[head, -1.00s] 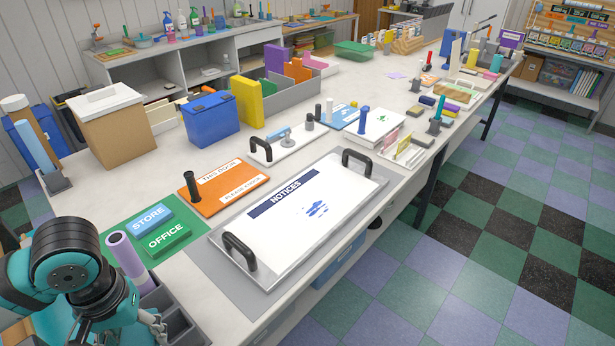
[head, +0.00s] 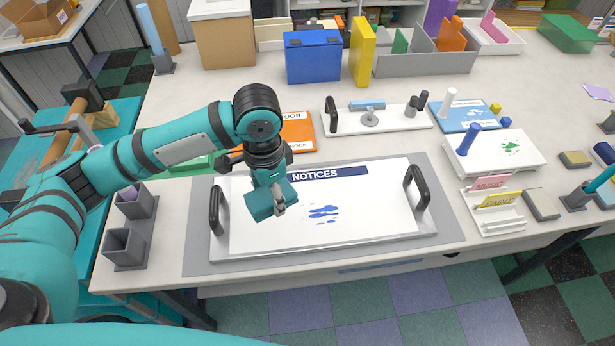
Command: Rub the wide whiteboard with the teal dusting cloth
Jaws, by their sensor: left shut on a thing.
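The wide whiteboard (head: 375,220) lies flat on a grey mat (head: 198,245) on the worktop. It has a dark blue "NOTICES" header, a black handle at each end and a patch of blue marks (head: 323,213) near its middle. My left gripper (head: 278,205) is shut on the teal dusting cloth (head: 262,206), which looks like a folded block. It holds the cloth over the left part of the board, left of the blue marks. I cannot tell whether the cloth touches the surface. My right gripper is not in view.
An orange sign board (head: 298,130) and a white board with a black handle (head: 385,121) lie behind. A grey holder (head: 125,248) stands to the left. A white tray with small signs (head: 497,220) and several blocks sit to the right.

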